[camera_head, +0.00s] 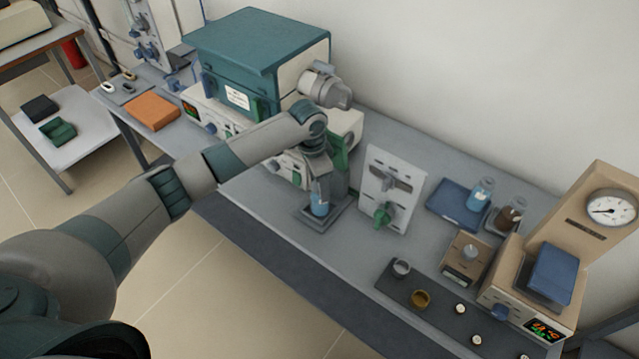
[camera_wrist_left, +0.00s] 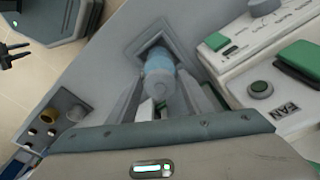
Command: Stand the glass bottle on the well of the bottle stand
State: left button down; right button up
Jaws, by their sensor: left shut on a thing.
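The glass bottle (camera_head: 320,203) holds blue liquid and looks about upright. My left gripper (camera_head: 320,183) is shut on it, with a finger on either side in the left wrist view (camera_wrist_left: 160,98). The bottle (camera_wrist_left: 160,72) hangs over or stands in the square well of the grey bottle stand (camera_head: 335,218). The stand's raised rim also shows in the left wrist view (camera_wrist_left: 139,46). I cannot tell whether the bottle's base touches the well, as the bottle itself hides it. My right gripper does not show.
The teal-topped furnace (camera_head: 255,50) stands behind and left of the stand. A white panel with a green valve (camera_head: 383,213) stands close to its right. Farther right are a blue mat (camera_head: 447,203) with bottles and a dark tray (camera_head: 435,318) with small vessels. The bench front is clear.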

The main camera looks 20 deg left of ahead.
pick_arm(q)
jog(key=c, duration=0.8)
grip_release()
jog(key=shift+s+a+r+b, duration=0.25)
jog(key=shift+r+b, duration=0.45)
jog(key=shift+r, duration=2.2)
jog(key=shift+s+a+r+b, duration=0.25)
jog(key=shift+r+b, duration=0.4)
jog(key=shift+r, duration=2.25)
jog(key=shift+s+a+r+b, duration=0.25)
jog(key=shift+r+b, duration=0.45)
jog(key=shift+r, duration=2.2)
jog(key=shift+w, duration=0.1)
